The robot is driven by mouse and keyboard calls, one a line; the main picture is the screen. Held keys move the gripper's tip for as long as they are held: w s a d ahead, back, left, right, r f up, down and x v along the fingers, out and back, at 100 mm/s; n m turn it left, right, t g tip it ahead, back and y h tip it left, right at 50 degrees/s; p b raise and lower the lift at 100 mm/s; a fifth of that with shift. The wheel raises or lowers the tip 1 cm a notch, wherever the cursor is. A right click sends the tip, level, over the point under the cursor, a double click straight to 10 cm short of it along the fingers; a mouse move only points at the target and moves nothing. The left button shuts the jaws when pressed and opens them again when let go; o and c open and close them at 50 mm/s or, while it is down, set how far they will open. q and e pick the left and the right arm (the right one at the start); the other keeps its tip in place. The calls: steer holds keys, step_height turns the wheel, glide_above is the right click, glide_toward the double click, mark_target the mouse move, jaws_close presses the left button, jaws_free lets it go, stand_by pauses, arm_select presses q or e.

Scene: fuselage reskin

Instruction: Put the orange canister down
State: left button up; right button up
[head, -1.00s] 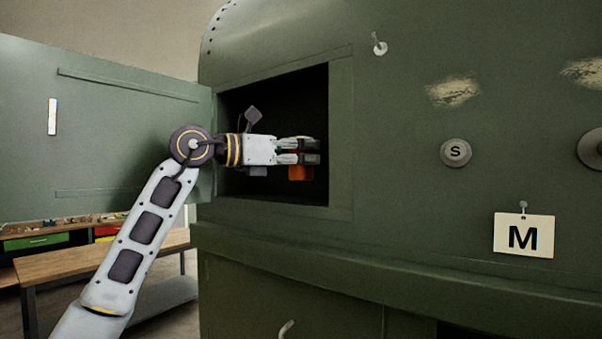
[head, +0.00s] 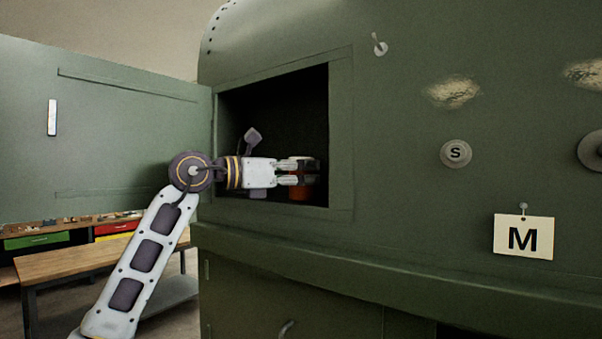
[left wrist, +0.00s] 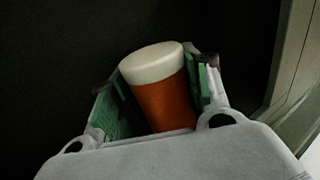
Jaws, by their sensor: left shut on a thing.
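The orange canister (left wrist: 163,100) has a pale cap and sits between the two fingers of my left gripper (left wrist: 160,92) in the left wrist view. In the head view my left gripper (head: 303,178) is inside the dark opening, shut on the canister. The canister (head: 300,194) shows orange below the fingers, with its pale top just above them. It is low in the opening, near the bottom edge. I cannot tell whether its base touches the floor of the compartment. My right gripper is not in view.
The dark compartment (head: 275,110) has a green frame around it. Its open door (head: 110,130) stands to the left. An M tag (head: 523,236) and an S knob (head: 455,152) are on the green wall to the right. A wooden bench (head: 95,262) stands at lower left.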

arm_select(q)
steer(key=shift+f, duration=0.15)
steer(key=o, duration=1.1)
steer(key=shift+c, duration=0.2)
steer(key=shift+r, duration=0.2)
steer(key=shift+s+a+f, duration=0.1)
steer(key=shift+s+a, duration=0.15)
steer(key=shift+a, duration=0.3)
steer(key=b+v, duration=0.3)
steer(key=v, duration=0.7)
steer(key=shift+s+a, duration=0.2)
steer(key=shift+a, duration=0.15)
